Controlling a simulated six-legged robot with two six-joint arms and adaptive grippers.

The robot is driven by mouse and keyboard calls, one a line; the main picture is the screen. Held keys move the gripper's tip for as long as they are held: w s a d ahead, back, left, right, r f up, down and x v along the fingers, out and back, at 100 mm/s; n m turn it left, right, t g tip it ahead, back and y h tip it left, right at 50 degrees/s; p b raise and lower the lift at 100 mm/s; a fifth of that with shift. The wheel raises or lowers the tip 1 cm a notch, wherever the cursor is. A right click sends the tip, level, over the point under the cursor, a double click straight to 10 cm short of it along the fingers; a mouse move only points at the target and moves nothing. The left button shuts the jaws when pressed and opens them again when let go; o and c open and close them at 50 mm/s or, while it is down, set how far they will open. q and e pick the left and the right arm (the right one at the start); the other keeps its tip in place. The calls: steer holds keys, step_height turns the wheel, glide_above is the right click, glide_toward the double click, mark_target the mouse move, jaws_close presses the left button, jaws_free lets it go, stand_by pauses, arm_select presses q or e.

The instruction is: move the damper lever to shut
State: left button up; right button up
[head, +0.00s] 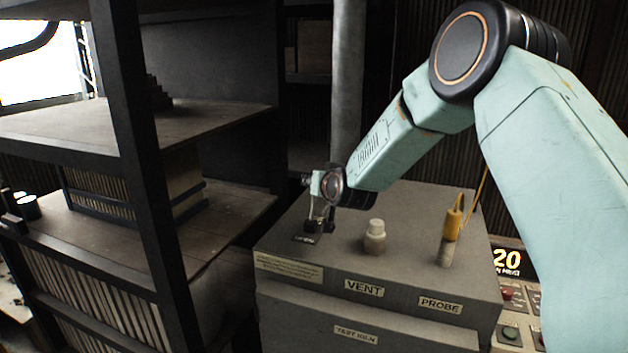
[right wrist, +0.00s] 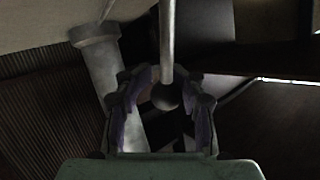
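The damper lever is a pale rod (right wrist: 167,40) ending in a round dark knob (right wrist: 165,97) in the right wrist view. The knob is between the two fingers of my right gripper (right wrist: 165,88); a gap shows beside it, and the fingers look open around it. In the head view my right gripper (head: 320,218) points down over the left part of the top of the grey test kiln (head: 340,262), above a small dark labelled plate (head: 306,239). The gripper and wrist mostly hide the lever there, so its setting cannot be read. My left gripper is out of view.
A pale vent plug (head: 375,238) and a yellow-handled probe (head: 452,222) stand on the kiln top to the right of the gripper. A dark shelf rack (head: 140,125) is close on the left. A grey vertical pipe (head: 347,80) rises behind. A button panel (head: 515,310) is at right.

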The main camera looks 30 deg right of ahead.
steer(key=o, duration=0.4)
steer(key=shift+s+d+r, duration=0.1)
steer(key=shift+d, duration=0.1)
steer(key=shift+a+r, duration=0.15)
steer(key=shift+a, duration=0.15)
steer(key=v, duration=1.1)
steer(key=shift+s, duration=0.45)
